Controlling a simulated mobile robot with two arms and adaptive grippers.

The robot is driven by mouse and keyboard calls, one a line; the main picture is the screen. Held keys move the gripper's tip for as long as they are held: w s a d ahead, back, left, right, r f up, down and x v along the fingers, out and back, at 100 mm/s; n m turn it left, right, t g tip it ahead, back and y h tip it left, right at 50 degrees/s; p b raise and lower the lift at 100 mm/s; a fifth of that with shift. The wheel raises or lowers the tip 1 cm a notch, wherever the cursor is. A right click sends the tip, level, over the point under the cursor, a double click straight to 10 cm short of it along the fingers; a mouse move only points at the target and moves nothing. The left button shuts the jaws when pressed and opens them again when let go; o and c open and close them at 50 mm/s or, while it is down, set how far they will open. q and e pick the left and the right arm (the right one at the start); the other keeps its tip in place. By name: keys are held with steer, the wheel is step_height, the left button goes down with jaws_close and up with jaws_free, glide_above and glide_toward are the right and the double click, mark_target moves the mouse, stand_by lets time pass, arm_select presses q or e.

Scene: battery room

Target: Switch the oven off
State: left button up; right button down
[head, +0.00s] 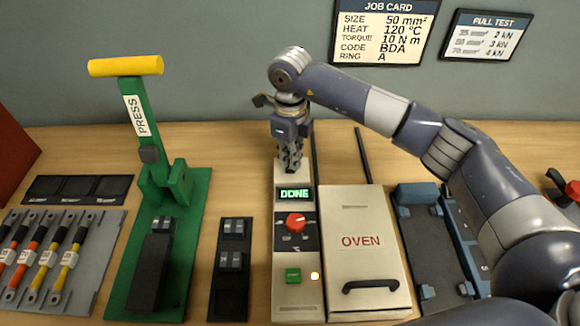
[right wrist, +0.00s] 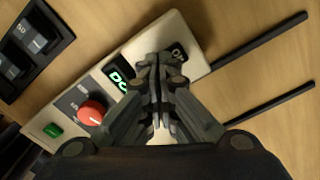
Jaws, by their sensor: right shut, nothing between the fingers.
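The oven (head: 362,215) is a cream box with a closed lid marked OVEN and a black handle. Its control panel (head: 298,262) runs along its left side, with a green DONE display (head: 294,194), a red knob (head: 295,221), a green button (head: 293,275) and a lit lamp (head: 315,276). In the right wrist view a small dark switch plate (right wrist: 178,52) with a partly hidden white mark lies at the panel's far end. My right gripper (head: 291,167) is shut and empty, pointing down over that far end. Its fingers (right wrist: 157,62) partly cover the plate; I cannot tell if they touch it. My left gripper is not in view.
A green press (head: 190,230) with a yellow-topped lever stands left. A dark block holder (head: 230,280) sits between press and panel. A cable rack (head: 85,268) is far left, a blue-grey fixture (head: 417,195) right of the oven. Two dark rods (head: 363,155) extend behind the oven.

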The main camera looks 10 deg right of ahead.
steer(key=shift+s+f+b, duration=0.1)
steer(key=shift+f+b, duration=0.6)
steer(key=shift+f, duration=0.15)
stand_by(0.3)
steer(key=shift+r+p, duration=0.5)
steer(key=shift+r, duration=0.3)
steer(key=shift+r+p, duration=1.25)
steer(key=shift+r, duration=1.5)
